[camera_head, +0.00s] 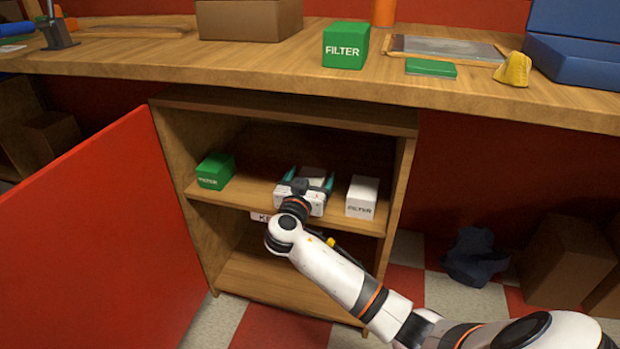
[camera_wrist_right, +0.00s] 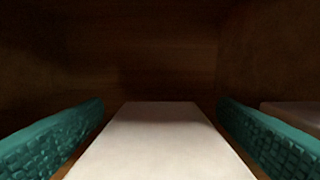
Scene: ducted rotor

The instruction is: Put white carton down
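A white carton (camera_head: 314,173) stands on the upper shelf (camera_head: 245,196) of the open cabinet. My right gripper (camera_head: 310,177) reaches into the cabinet with its teal fingers on either side of this carton. In the right wrist view the carton's pale top (camera_wrist_right: 160,140) lies between the two fingers, with a narrow gap on each side. The right gripper (camera_wrist_right: 160,102) is open around it. The carton's front is mostly hidden by the gripper in the head view. My left gripper is not in view.
A second white carton labelled FILTER (camera_head: 362,197) stands close to the right of my gripper. A green carton (camera_head: 215,171) stands at the shelf's left. The red cabinet door (camera_head: 95,235) is swung open on the left. The wooden worktop (camera_head: 250,62) overhangs the cabinet.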

